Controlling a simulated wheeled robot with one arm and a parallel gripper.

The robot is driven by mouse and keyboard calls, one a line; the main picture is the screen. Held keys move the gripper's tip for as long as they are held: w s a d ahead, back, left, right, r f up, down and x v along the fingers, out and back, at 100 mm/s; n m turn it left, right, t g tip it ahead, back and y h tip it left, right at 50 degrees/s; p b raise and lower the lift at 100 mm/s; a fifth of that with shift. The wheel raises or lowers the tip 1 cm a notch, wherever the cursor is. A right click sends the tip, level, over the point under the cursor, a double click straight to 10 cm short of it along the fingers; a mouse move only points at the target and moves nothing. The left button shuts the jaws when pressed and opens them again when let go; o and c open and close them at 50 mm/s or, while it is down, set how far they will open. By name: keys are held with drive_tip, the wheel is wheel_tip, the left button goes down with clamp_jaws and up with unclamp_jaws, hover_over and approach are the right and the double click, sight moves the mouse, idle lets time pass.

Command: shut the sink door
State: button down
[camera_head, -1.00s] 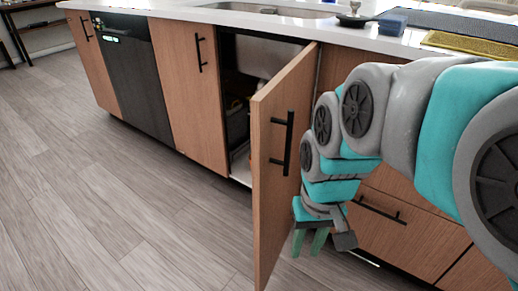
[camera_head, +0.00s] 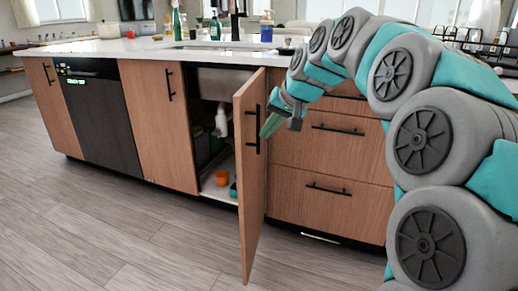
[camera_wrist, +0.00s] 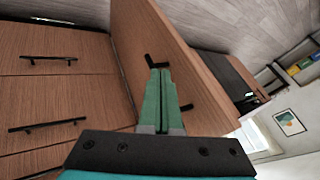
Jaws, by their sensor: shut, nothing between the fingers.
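The sink door (camera_head: 251,195) is a wooden cabinet panel, swung out wide from the cabinet under the sink. Its black handle (camera_head: 251,130) is on the outer face, which faces right in the head view. My gripper (camera_head: 268,128) has green fingers and is at handle height on the outer side of the door. In the wrist view, the fingers (camera_wrist: 162,75) are together and empty, pointing at the door (camera_wrist: 165,50). They cover the middle of the handle (camera_wrist: 154,63); I cannot tell whether they touch it.
The other cabinet door (camera_head: 160,130) is shut. Inside the open cabinet are a white pipe (camera_head: 221,120) and an orange item (camera_head: 222,178). Closed drawers (camera_head: 325,190) stand right of the door. The floor (camera_head: 130,235) in front is clear.

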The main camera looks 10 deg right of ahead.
approach(246, 157)
wheel_tip(246, 157, down, 3)
drive_tip(key=w, duration=0.2)
drive_tip(key=shift+w+a+f, duration=0.25)
drive_tip(key=shift+a+f, duration=0.2)
drive_tip(key=shift+a, duration=0.1)
drive_tip(key=shift+a, duration=0.1)
